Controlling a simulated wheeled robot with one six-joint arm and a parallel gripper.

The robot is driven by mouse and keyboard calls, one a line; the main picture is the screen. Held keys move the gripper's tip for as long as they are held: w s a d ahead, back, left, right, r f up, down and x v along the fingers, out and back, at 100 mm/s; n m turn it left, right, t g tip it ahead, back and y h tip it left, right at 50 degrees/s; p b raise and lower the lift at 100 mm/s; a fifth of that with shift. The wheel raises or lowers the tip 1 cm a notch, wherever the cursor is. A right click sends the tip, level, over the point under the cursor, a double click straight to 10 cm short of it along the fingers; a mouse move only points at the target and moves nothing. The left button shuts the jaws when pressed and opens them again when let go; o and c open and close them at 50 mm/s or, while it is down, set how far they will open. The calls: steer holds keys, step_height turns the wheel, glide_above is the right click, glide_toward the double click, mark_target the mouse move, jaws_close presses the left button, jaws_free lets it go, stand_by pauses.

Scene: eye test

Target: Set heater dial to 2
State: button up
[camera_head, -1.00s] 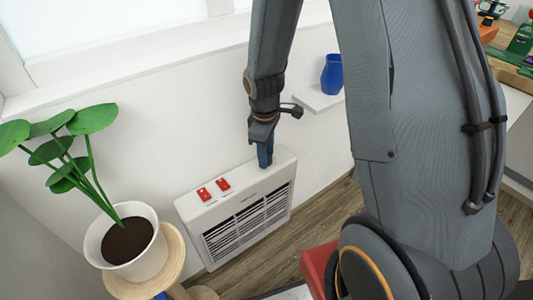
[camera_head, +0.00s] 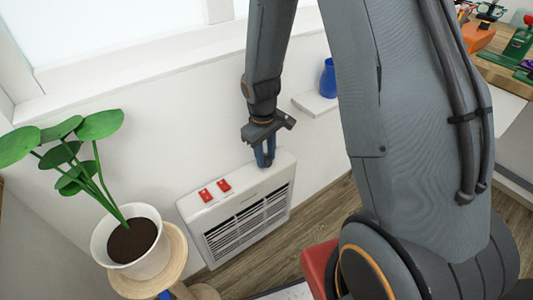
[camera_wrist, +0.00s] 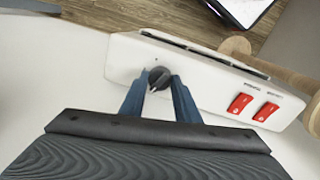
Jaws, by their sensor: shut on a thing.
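The white heater (camera_head: 240,212) stands against the wall, with two red switches on its top left and a slatted grille in front. Its dark dial (camera_wrist: 158,78) is on the top panel and shows in the wrist view between my fingers. My gripper (camera_head: 265,160) reaches down to the right end of the heater's top in the head view. In the wrist view my blue fingers (camera_wrist: 160,88) are shut on the dial, one on each side. The dial's markings are too small to read. In the head view my gripper hides the dial.
A potted plant (camera_head: 130,240) stands on a round wooden stand (camera_head: 176,262) left of the heater. A blue vase (camera_head: 328,78) sits on a small white shelf (camera_head: 314,103) on the wall to the right. Red switches (camera_wrist: 240,103) lie beside the dial in the wrist view.

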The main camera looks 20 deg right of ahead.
steer(key=m+p, duration=0.1)
steer(key=m, duration=0.4)
steer(key=shift+w, duration=0.1)
steer(key=shift+m, duration=0.4)
steer(key=o, duration=1)
steer(key=shift+o, duration=0.2)
steer(key=shift+r, duration=0.1)
steer(key=r, duration=0.7)
steer(key=shift+a+r+p, duration=0.25)
steer(key=shift+r+p, duration=0.05)
steer(key=shift+p, duration=0.05)
